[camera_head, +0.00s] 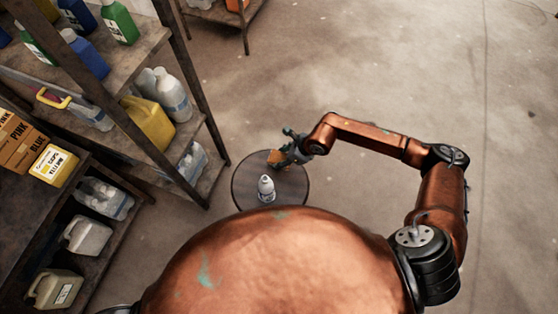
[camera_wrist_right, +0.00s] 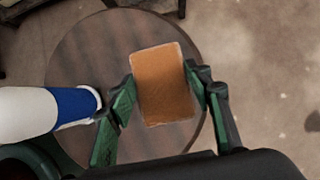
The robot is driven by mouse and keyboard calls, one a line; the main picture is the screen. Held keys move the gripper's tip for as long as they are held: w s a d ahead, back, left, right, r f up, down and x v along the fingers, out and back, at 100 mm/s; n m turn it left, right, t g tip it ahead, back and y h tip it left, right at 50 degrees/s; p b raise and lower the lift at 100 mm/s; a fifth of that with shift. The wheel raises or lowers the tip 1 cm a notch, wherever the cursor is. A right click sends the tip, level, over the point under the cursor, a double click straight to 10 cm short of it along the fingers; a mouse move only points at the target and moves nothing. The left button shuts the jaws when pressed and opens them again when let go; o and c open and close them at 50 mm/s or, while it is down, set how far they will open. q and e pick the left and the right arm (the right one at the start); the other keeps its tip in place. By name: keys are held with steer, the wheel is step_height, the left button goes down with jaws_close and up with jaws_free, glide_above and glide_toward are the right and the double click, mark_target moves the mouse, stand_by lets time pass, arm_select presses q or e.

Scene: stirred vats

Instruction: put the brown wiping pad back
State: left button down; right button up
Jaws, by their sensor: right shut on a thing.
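The brown wiping pad (camera_wrist_right: 164,84) is between the green fingers of my right gripper (camera_wrist_right: 165,88) in the right wrist view. The gripper is shut on it, one finger at each long side. In the head view the pad (camera_head: 275,157) shows as a small orange-brown patch at the tip of my right gripper (camera_head: 283,154), over the far part of a small round table (camera_head: 243,189). I cannot tell whether the pad touches the tabletop. My left gripper is not in view.
A white bottle (camera_head: 266,188) stands on the round table close to the pad; its blue band (camera_wrist_right: 74,106) shows in the wrist view. A shelf rack (camera_head: 160,150) with several bottles and jugs is at the left. Open floor lies to the right.

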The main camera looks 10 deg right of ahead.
steer(key=shift+w+a+f, duration=0.1)
steer(key=shift+a+f, duration=0.05)
steer(key=shift+f, duration=0.05)
steer(key=f, duration=0.3)
steer(key=shift+w+a+f+b, duration=0.15)
steer(key=shift+a+f+b, duration=0.05)
steer(key=shift+f+b, duration=0.2)
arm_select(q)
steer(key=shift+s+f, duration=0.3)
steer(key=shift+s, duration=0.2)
arm_select(e)
steer(key=shift+r, duration=0.1)
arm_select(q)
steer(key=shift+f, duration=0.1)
arm_select(e)
steer(key=o, duration=1.1)
steer(key=shift+d+r, duration=0.1)
steer(key=shift+r, duration=0.05)
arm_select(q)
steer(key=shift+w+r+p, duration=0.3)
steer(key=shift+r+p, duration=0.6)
arm_select(e)
steer(key=v, duration=1.1)
steer(key=shift+r, duration=0.3)
